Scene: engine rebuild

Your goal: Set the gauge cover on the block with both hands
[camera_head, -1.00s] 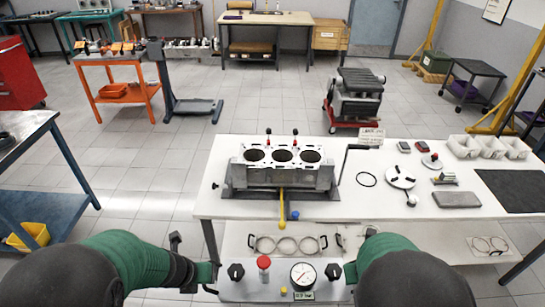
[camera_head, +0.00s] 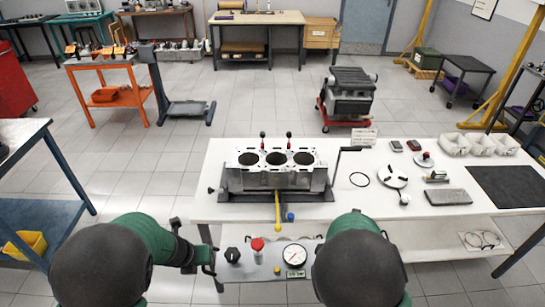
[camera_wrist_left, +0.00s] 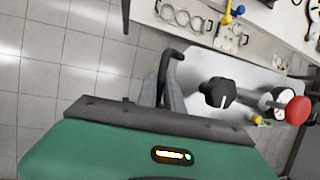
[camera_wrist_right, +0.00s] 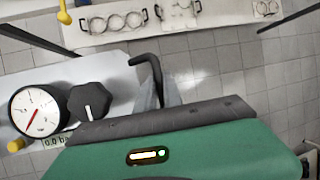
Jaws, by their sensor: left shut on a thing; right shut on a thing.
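The gauge cover (camera_head: 252,273) is a grey panel with a dial gauge, a red knob, black knobs and a dark handle at each end. It is held level in front of the bench, nearer to me than the block. My left gripper (camera_head: 208,262) is shut on its left handle, also visible in the left wrist view (camera_wrist_left: 171,88). My right gripper (camera_wrist_right: 157,92) is shut on the right handle in the right wrist view; my arm hides that grip in the head view. The engine block (camera_head: 277,180) sits on the bench with three open bores facing up.
Two pins (camera_head: 289,134) stand behind the block's bores. A yellow-handled bar (camera_head: 278,211) projects before the block.

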